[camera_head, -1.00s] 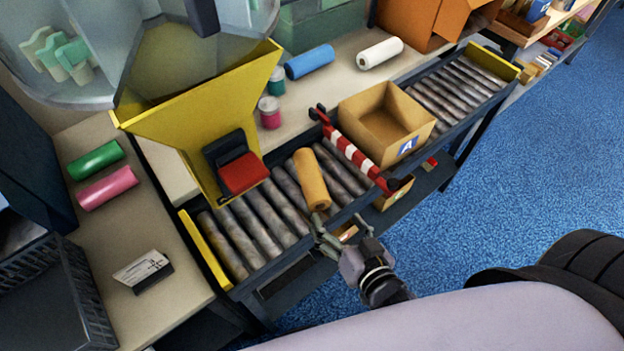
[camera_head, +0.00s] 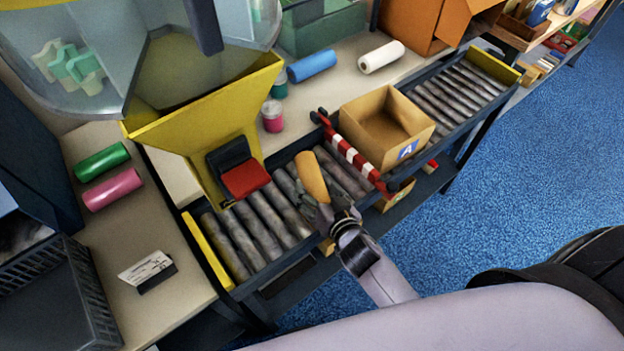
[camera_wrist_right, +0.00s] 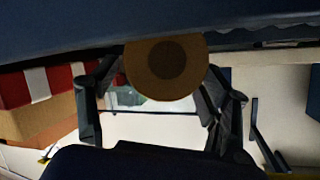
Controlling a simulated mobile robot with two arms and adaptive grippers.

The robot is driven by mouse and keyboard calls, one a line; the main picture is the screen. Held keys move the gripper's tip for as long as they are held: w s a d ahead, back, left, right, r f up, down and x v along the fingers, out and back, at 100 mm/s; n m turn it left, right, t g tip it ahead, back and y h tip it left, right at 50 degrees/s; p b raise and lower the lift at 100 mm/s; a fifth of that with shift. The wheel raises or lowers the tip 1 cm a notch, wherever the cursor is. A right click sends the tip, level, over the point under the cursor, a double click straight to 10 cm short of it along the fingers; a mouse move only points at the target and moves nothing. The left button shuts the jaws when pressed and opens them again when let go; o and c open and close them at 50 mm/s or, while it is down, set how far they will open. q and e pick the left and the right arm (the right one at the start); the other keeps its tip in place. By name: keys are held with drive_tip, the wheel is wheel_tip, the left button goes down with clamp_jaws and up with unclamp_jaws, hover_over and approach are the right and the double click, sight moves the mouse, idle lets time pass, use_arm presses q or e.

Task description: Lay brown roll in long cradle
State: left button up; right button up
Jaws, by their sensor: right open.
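The brown roll (camera_head: 311,175) lies on the roller conveyor (camera_head: 262,222), lengthwise along the rollers, between the yellow hopper and the striped barrier. My right gripper (camera_head: 325,207) is at the roll's near end and hides that end in the head view. In the right wrist view, the round end of the brown roll (camera_wrist_right: 162,66) shows between the two spread fingers of my right gripper (camera_wrist_right: 160,92). The fingers are open; I cannot tell whether they touch the roll. I cannot make out a long cradle. My left gripper is not in view.
A yellow hopper (camera_head: 205,125) stands left of the roll over the conveyor. A red-and-white barrier (camera_head: 353,155) and an open carton (camera_head: 388,125) are to its right. Green (camera_head: 100,162), pink (camera_head: 113,189), blue (camera_head: 312,66) and white (camera_head: 382,57) rolls lie on the counters.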

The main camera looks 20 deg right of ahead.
sight(314, 182)
drive_tip(key=x, duration=0.3)
drive_tip(key=shift+w+d+f, duration=0.1)
drive_tip(key=shift+w+f, duration=0.05)
drive_tip(key=shift+w, duration=0.25)
drive_tip(key=shift+s, duration=0.1)
drive_tip(key=shift+c, duration=0.6)
drive_tip(key=c, duration=1.4)
